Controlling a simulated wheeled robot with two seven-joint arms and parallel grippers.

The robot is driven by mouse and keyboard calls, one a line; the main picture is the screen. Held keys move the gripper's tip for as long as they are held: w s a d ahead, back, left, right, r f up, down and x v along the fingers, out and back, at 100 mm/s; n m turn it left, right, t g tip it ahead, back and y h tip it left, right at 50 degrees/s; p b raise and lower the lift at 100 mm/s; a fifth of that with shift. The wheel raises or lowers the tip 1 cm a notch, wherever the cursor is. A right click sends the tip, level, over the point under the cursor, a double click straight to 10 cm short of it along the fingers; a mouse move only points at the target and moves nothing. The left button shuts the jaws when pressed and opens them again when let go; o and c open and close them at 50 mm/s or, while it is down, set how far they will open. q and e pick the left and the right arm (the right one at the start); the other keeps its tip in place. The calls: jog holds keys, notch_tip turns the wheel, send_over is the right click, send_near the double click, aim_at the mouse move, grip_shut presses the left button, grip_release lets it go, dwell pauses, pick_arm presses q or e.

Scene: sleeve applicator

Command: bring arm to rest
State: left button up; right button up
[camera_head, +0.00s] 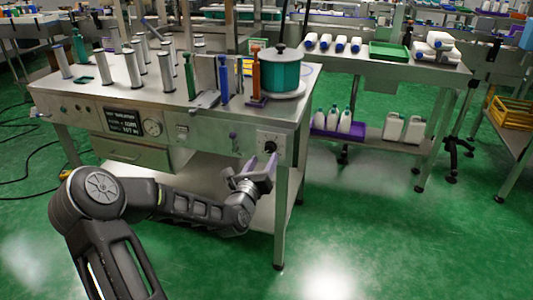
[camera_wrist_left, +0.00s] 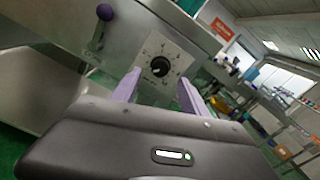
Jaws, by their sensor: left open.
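My left gripper (camera_head: 259,168) is open and empty, with two purple fingers, in front of the steel machine table's front panel. In the left wrist view the fingers (camera_wrist_left: 158,90) stand apart on either side of a black dial knob (camera_wrist_left: 160,66) on a pale plate. The fingers look clear of the knob, but the exact gap cannot be told. The knob also shows in the head view (camera_head: 269,148) just above the fingertips. My left arm reaches in from the lower left. My right gripper is not in view.
The machine table (camera_head: 75,85) carries metal cylinders, coloured posts and a teal pot (camera_head: 280,72). A second table (camera_head: 390,70) with bottles stands behind right. The green floor (camera_head: 400,240) at front right is clear.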

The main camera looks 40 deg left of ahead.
pick_arm(q)
jog(key=v, duration=0.2)
jog(key=shift+s+d, duration=0.15)
jog(key=shift+s, duration=0.1)
dwell(0.4)
